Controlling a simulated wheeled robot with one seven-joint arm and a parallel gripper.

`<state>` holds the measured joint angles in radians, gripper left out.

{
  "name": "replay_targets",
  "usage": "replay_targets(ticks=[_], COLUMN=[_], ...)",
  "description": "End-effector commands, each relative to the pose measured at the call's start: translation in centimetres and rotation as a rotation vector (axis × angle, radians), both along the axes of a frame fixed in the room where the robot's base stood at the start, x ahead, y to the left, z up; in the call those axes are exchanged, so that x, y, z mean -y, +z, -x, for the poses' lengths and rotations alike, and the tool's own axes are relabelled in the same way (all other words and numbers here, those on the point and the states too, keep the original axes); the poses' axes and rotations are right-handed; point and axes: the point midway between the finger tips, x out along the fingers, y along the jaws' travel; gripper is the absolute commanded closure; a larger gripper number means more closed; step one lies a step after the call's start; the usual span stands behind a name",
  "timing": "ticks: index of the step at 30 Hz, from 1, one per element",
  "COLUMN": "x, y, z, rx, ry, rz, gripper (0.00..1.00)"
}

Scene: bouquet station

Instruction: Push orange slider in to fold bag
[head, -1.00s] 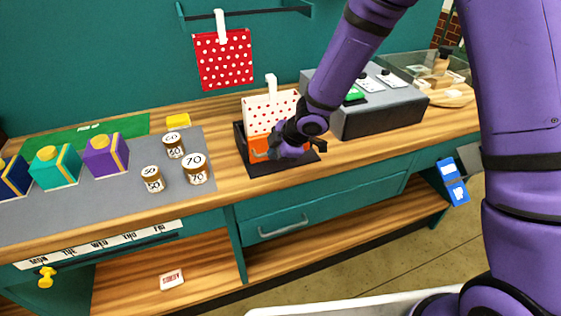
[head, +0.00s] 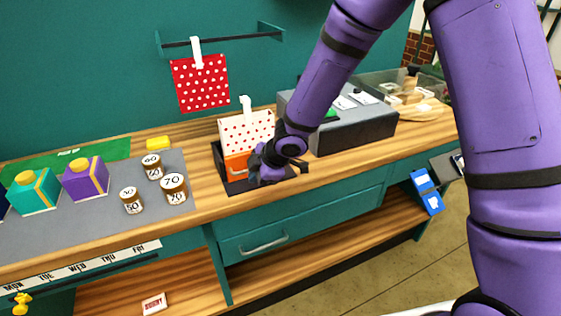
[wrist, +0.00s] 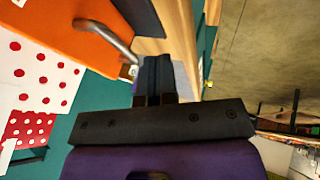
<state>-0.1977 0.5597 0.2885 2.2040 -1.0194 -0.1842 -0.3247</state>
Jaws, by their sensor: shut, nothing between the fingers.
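The orange slider (head: 236,166) stands in a black tray (head: 219,160) on the counter, in front of a white bag with red dots (head: 247,129). In the wrist view the orange slider (wrist: 62,32) fills the upper left, with its grey metal handle (wrist: 105,38). The dotted bag (wrist: 35,78) shows at the left of that view. My gripper (head: 275,174) is at the slider's right front in the head view and hides part of the slider and tray. In the wrist view my gripper's fingers (wrist: 153,75) are together and empty, close to the handle; contact cannot be told.
A grey box (head: 350,135) stands right of the tray. Several labelled jars (head: 173,188) stand on the grey mat to the left. A red dotted bag (head: 202,85) hangs on the wall rail. The counter between jars and tray is clear.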

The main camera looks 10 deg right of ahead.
Motion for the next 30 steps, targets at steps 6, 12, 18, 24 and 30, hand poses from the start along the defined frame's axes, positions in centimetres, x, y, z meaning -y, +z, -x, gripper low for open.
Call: replay_targets(ticks=[6, 12, 18, 24, 30], x=[0.9, 1.7, 2.4, 2.8, 3.2], y=[1.3, 2.5, 3.8, 4.5, 5.3], z=[0.4, 0.8, 1.3, 1.7, 2.0], rx=[0.000, -0.001, -0.001, -0.005, -0.005], ry=[-0.004, -0.004, -0.005, -0.004, -0.003], rz=[-0.001, -0.001, 0.000, 0.001, 0.000], gripper=[1.00, 1.00, 1.00, 1.00, 1.00])
